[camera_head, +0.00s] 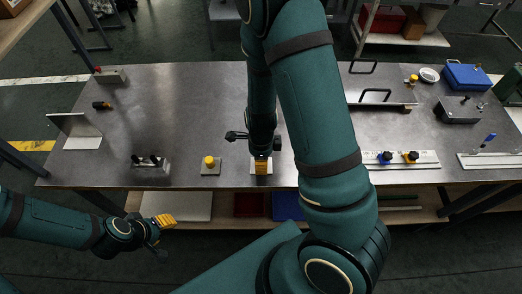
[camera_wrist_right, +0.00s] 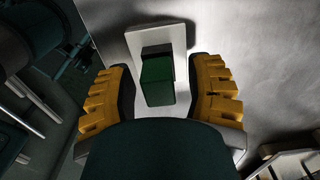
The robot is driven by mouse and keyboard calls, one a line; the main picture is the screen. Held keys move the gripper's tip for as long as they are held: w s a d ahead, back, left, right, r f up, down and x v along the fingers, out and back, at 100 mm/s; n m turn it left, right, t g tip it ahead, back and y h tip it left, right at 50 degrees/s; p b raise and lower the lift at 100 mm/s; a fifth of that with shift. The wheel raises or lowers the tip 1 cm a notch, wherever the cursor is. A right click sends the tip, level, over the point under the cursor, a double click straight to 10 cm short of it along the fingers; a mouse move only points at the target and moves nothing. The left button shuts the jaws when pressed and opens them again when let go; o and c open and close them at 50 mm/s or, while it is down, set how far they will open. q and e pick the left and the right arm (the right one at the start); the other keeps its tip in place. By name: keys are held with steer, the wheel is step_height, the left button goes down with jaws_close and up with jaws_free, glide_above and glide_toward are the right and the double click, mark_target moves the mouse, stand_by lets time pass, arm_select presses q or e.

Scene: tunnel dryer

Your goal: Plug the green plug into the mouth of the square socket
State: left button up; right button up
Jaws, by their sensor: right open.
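The green plug (camera_wrist_right: 158,82), a block, stands between the two yellow fingers of my right gripper (camera_wrist_right: 160,98) in the right wrist view. The fingers are open, with a gap on each side of it. A dark square part, which looks like the socket (camera_wrist_right: 157,49), shows behind the plug on a pale plate (camera_wrist_right: 150,32). I cannot tell how deep the plug sits in it. In the head view my right gripper (camera_head: 261,163) is over the pale plate at the table's front edge and hides the plug. My left gripper (camera_head: 164,221) hangs in front of the table, its fingers unclear.
On the metal table (camera_head: 200,110), a yellow-knobbed block (camera_head: 210,165) and a block with black pegs (camera_head: 151,165) stand left of my right gripper. A rail with blue and orange knobs (camera_head: 398,159) lies to the right. The table's middle left is clear.

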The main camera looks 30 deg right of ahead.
step_height(320, 180, up, 12)
steer(key=shift+f, duration=0.15)
stand_by(0.5)
stand_by(0.4)
